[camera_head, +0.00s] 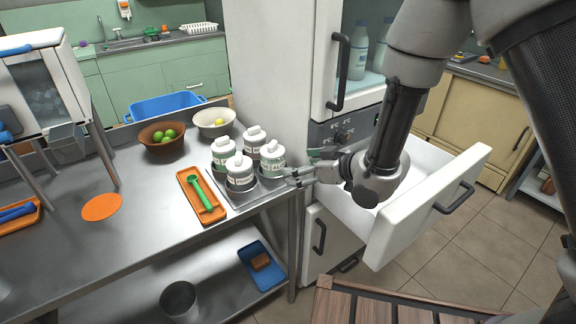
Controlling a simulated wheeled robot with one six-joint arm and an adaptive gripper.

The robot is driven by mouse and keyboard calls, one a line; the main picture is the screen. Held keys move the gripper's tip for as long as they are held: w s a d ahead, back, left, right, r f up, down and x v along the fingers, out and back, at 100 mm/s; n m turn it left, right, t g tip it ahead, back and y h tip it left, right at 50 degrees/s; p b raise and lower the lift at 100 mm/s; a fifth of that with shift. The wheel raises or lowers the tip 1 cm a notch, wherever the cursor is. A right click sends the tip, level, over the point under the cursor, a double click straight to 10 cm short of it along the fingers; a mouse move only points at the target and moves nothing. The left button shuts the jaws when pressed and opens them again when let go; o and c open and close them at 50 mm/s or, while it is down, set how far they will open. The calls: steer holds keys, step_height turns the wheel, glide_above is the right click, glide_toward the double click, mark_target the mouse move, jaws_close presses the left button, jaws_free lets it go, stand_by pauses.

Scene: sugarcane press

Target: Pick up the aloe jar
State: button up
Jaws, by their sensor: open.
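Several white-lidded jars with pale labels stand upright in a metal holder (258,193) at the right end of the steel table. They are the front left jar (239,168), front right jar (272,155), back left jar (223,152) and back right jar (254,140). The labels are too small to read, so I cannot tell which is the aloe jar. My gripper (292,176) is open, reaching in from the right, with its fingertips close beside the front right jar. I cannot tell whether they touch it. No jar is lifted.
An orange tray (183,178) with a green tool (201,194) lies left of the holder. A brown bowl of green fruit (153,151) and a white bowl (204,131) stand behind. A white cabinet (270,60) rises behind the jars. An open drawer (450,175) sits below my arm.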

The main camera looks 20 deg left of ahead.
mark_target(282, 161)
steer(key=shift+y, duration=0.3)
steer(key=x, duration=0.2)
steer(key=r+x, duration=0.1)
steer(key=x, duration=0.5)
steer(key=shift+a+r, duration=0.25)
steer(key=shift+a, duration=0.05)
steer(key=c, duration=1.4)
